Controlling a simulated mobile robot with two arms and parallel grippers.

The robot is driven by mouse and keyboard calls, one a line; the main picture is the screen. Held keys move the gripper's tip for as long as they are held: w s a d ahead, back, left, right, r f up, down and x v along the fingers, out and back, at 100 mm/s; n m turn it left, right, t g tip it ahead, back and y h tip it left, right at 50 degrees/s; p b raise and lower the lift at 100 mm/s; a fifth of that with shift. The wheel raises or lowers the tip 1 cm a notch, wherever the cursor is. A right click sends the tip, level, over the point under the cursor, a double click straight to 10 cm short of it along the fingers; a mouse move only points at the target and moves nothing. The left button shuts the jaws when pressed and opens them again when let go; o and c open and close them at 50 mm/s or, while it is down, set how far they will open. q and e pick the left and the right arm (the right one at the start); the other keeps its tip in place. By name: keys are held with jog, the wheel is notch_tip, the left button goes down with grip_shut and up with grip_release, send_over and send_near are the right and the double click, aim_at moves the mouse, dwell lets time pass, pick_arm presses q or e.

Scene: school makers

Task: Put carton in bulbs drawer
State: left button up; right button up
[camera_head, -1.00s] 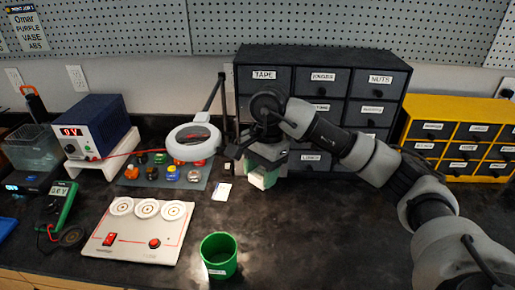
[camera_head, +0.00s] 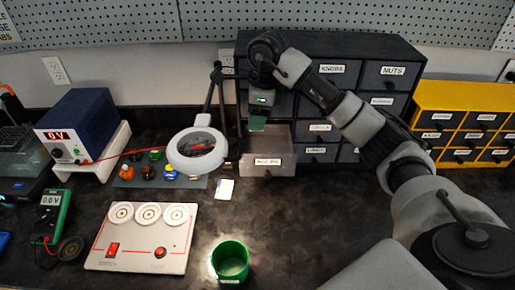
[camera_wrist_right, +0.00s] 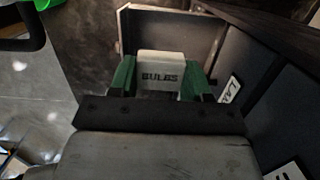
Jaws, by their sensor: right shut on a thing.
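My right gripper (camera_head: 257,121) is above the open lower-left drawer (camera_head: 268,163) of the black cabinet, pointing down. In the right wrist view its green fingers (camera_wrist_right: 160,80) are shut on a small white carton (camera_wrist_right: 161,68) marked "BULBS". The carton is between the fingers, over the open drawer, whose pale rim (camera_wrist_right: 124,32) shows behind it. The drawer's front label is too small to read surely in the head view. The carton is mostly hidden by the gripper there. My left gripper is not in view.
The black cabinet (camera_head: 352,69) has several shut drawers beside the open one. A ring magnifier lamp (camera_head: 197,163) stands close left of the open drawer. A green cup (camera_head: 230,262) and a white switch panel (camera_head: 140,236) are in front. The dark bench right of the cup is clear.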

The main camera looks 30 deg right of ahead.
notch_tip(320, 180, down, 8)
jog(key=shift+w+r+p, duration=0.1)
jog(key=shift+r+p, duration=0.05)
jog(key=shift+p, duration=0.4)
jog(key=shift+f, duration=0.55)
notch_tip(320, 180, down, 4)
jog(key=shift+r+p, duration=0.2)
jog(key=shift+p, duration=0.2)
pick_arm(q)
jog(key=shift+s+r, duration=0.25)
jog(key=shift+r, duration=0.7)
pick_arm(e)
jog(key=o, duration=0.7)
jog(key=shift+f, duration=0.1)
